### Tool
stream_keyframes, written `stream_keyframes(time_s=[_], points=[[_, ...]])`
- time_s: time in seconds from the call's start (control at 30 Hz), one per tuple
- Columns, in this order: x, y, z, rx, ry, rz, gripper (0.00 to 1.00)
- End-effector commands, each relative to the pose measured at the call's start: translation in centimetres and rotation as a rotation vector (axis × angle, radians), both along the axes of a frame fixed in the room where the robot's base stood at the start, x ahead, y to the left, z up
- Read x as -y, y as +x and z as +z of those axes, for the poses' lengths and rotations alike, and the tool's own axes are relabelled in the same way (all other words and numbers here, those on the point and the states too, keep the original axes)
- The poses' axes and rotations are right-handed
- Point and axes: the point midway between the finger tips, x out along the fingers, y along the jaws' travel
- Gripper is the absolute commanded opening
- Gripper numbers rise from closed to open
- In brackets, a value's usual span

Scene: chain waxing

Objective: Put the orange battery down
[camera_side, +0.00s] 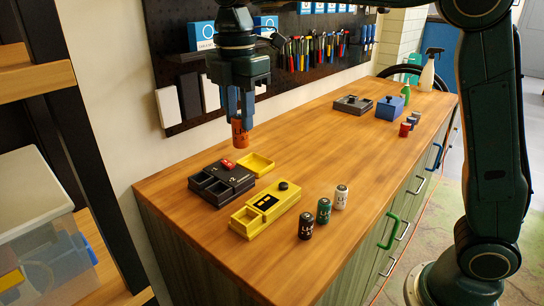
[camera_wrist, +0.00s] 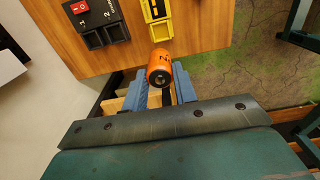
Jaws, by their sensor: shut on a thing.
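The orange battery (camera_side: 240,133) hangs upright below my gripper (camera_side: 237,103), above the far left end of the wooden bench. My gripper is shut on it. In the wrist view the battery (camera_wrist: 160,68) sits between the tips of the two blue fingers (camera_wrist: 165,84). A dark box (camera_side: 222,184) with a red piece on top and open compartments lies on the bench below.
The wooden bench top (camera_side: 310,150) is clear in its middle. A pegboard (camera_side: 290,60) with tools runs along the back wall. A blue box (camera_side: 389,108), a dark box (camera_side: 353,104), bottles and small cylinders stand at the far end. A shelf (camera_side: 45,75) stands at the left.

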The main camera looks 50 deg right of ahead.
Motion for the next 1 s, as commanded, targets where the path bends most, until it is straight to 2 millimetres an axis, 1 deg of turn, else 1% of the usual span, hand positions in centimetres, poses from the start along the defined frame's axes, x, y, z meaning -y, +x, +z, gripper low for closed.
stream_keyframes(time_s=[0.17, 0.37, 0.7, 1.0], points=[[0.6, 1.2, 0.2, 0.001, 0.000, -0.002, 0.00], [2.1, 3.8, 0.6, 0.001, 0.000, -0.003, 0.00], [6.3, 8.9, 1.0, 0.000, 0.000, -0.004, 0.00], [10.9, 12.5, 0.7, 0.001, 0.000, -0.004, 0.00]])
